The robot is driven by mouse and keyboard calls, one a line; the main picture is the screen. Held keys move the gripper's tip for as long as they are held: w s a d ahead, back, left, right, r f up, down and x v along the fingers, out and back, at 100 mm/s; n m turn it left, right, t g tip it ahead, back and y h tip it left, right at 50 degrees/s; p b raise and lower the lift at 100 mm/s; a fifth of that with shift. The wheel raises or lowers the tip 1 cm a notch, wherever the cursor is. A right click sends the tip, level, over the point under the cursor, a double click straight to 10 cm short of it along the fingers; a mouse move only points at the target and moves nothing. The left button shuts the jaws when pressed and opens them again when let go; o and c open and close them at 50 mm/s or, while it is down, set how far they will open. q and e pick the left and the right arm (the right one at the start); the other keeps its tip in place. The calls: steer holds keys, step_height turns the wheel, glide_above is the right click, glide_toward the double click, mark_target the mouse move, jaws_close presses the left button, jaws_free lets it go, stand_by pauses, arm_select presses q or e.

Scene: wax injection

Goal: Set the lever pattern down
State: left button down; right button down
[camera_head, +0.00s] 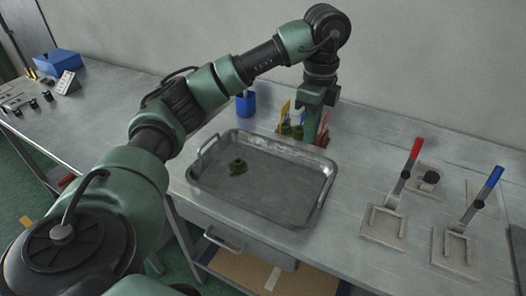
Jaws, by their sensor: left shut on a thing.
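My left gripper (311,122) reaches down over a small brown rack (322,141) at the back of the bench, just behind the metal tray. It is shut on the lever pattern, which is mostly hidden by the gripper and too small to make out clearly. Green pieces (291,129) show in the rack beside the gripper, between a yellow card (284,112) and a red card (324,124). I cannot tell whether the held pattern touches the rack. My right gripper is not in view.
Red-handled (404,172) and blue-handled (478,200) lever tools stand at right. A blue bin (58,61) is far left.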

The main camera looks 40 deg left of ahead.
arm_select(q)
steer(key=shift+f+n, duration=0.2)
steer(key=shift+n, duration=0.1)
step_height(320, 180, down, 8)
steer(key=b, duration=0.2)
steer(key=p, duration=0.1)
glide_above(301, 194)
step_height(301, 194, down, 6)
steer(key=shift+f, duration=0.25)
step_height(301, 194, down, 4)
steer(key=shift+f+p, duration=0.2)
steer(key=shift+p, duration=0.3)
steer(key=shift+f, duration=0.3)
